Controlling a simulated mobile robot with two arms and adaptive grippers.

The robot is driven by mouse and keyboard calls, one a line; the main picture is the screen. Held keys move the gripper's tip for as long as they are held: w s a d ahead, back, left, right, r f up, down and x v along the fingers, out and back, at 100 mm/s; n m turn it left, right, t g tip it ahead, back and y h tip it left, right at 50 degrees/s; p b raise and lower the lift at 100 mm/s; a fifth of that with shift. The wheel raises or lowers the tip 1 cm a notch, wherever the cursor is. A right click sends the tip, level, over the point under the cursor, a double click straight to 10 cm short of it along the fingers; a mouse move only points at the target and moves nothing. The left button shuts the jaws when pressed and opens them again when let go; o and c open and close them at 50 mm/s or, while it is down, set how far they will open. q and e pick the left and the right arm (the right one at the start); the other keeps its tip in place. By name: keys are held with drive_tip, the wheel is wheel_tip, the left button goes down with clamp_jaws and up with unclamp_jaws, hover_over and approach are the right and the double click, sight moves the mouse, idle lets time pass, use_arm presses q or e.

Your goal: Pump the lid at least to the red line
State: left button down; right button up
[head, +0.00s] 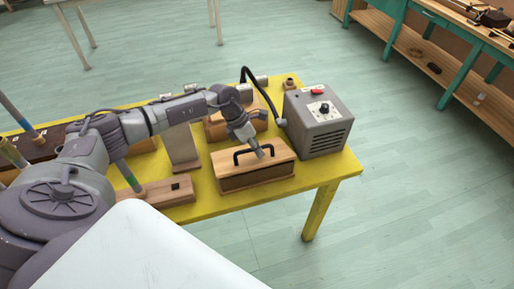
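A wooden box (258,179) with a light wood lid (227,160) and a dark front stands near the right end of the yellow table. A black handle (239,154) rises from the lid. My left gripper (261,153) points down at the right part of this handle and hides some of it. It is too small here to tell whether its fingers are open or shut, or whether they touch the handle. I cannot make out a red line. My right gripper is not in view.
A grey box with a knob and red switch (318,120) stands close to the right of the wooden box. A black bent tube (262,91) arches behind my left gripper. A pale upright block (182,148) and low wooden block (168,191) stand left.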

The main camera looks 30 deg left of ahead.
sight(259, 161)
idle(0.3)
use_arm(q)
drive_tip(key=shift+s+d+f, duration=0.45)
drive_tip(key=shift+f, duration=0.35)
drive_tip(key=shift+s+d+f+b, duration=0.35)
drive_tip(key=shift+d+f+b, duration=0.15)
drive_tip(key=shift+f, duration=0.2)
drive_tip(key=shift+s+d+f+b, duration=0.15)
drive_tip(key=shift+f+b, duration=0.05)
drive_tip(key=shift+f, duration=0.25)
drive_tip(key=shift+s+d+f+b, duration=0.1)
drive_tip(key=shift+s+f+b, duration=0.1)
drive_tip(key=shift+f, duration=0.2)
